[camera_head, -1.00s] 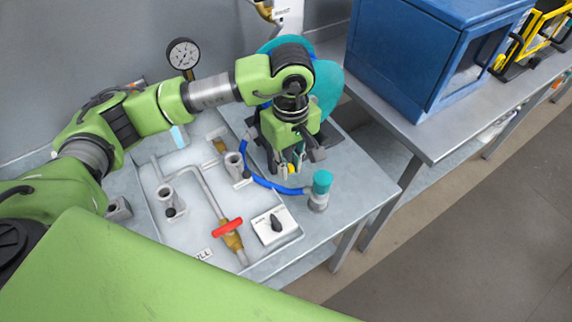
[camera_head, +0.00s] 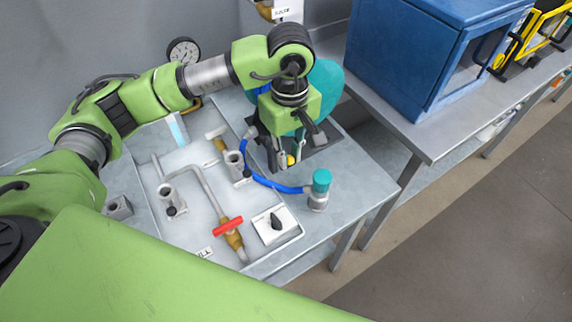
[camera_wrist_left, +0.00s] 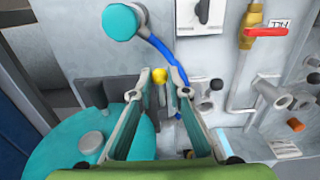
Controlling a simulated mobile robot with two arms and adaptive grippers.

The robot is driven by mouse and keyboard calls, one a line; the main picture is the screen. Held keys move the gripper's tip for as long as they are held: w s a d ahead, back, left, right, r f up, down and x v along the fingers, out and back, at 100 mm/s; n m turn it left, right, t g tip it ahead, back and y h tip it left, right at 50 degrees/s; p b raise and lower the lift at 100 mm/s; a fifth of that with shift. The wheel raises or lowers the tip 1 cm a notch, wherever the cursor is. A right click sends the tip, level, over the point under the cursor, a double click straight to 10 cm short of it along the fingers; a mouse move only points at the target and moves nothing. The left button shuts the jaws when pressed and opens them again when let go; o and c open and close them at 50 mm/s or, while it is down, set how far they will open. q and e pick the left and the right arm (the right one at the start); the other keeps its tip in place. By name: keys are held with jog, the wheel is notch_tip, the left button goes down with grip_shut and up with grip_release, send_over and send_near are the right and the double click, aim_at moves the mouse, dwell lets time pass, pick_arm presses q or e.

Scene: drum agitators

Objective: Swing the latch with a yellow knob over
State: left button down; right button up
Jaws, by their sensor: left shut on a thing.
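The latch's yellow knob (camera_head: 291,160) is at the front of the teal drum (camera_head: 325,88), low between my left gripper's fingers. My left gripper (camera_head: 283,158) points down over the table there and is shut on the knob. The knob also shows between the fingertips in the left wrist view (camera_wrist_left: 160,75), with the teal drum below it (camera_wrist_left: 75,148). The rest of the latch is mostly hidden by the fingers. My right gripper is in neither view.
A blue hose (camera_head: 268,184) runs close beside the gripper to a teal-capped fitting (camera_head: 320,188). A panel with pipes, a red-handled valve (camera_head: 228,226) and a black switch (camera_head: 275,224) lies to the left. A blue cabinet (camera_head: 415,60) stands on the right bench.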

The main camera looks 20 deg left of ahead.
pick_arm(q)
jog(key=shift+w+r, duration=0.1)
jog(key=shift+r, duration=0.1)
jog(key=c, duration=2.9)
grip_release()
jog(key=shift+w+a+r+p, duration=0.15)
jog(key=shift+w+a+r, duration=0.1)
jog(key=shift+r, duration=0.3)
jog(key=shift+w+a+r+p, duration=0.15)
jog(key=shift+a+r, duration=0.1)
jog(key=shift+r, duration=0.25)
jog(key=shift+o, duration=0.2)
jog(key=o, duration=0.9)
jog(key=shift+s, duration=0.1)
jog(key=shift+o, duration=0.2)
notch_tip(320, 180, up, 9)
jog(key=p, duration=0.3)
jog(key=shift+f, duration=0.1)
